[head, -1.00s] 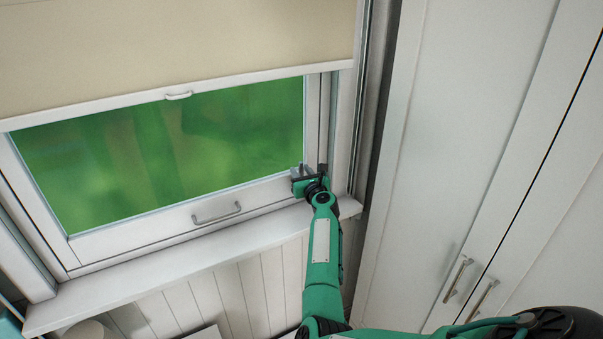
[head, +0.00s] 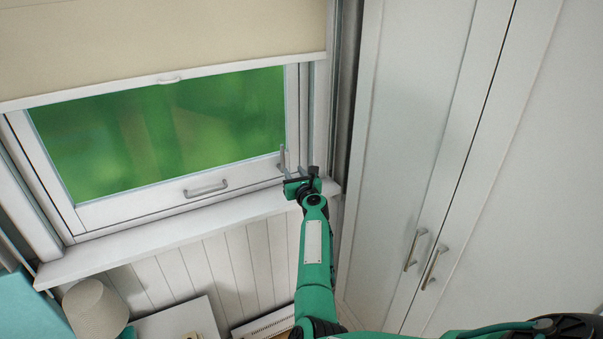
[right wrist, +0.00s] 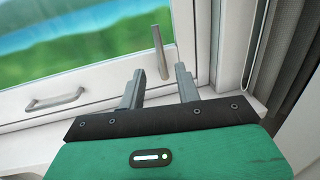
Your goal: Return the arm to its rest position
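My right gripper (head: 301,172) is in front of the lower right corner of the window, above the sill. In the right wrist view its two fingers (right wrist: 159,72) are spread apart with nothing held between them. A grey upright window handle (right wrist: 160,52) stands on the window frame just beyond the fingertips, apart from them as far as I can tell. The same handle (head: 283,159) shows beside the gripper in the head view. My right arm stretches up from the lower right. My left gripper is not in view.
The window sill (head: 150,235) lies below the gripper. A tall white cupboard (head: 420,120) with two bar handles stands close on the right. A lamp shade (head: 95,308) and a teal item (head: 30,308) are at the lower left. A beige blind (head: 160,40) covers the window's top.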

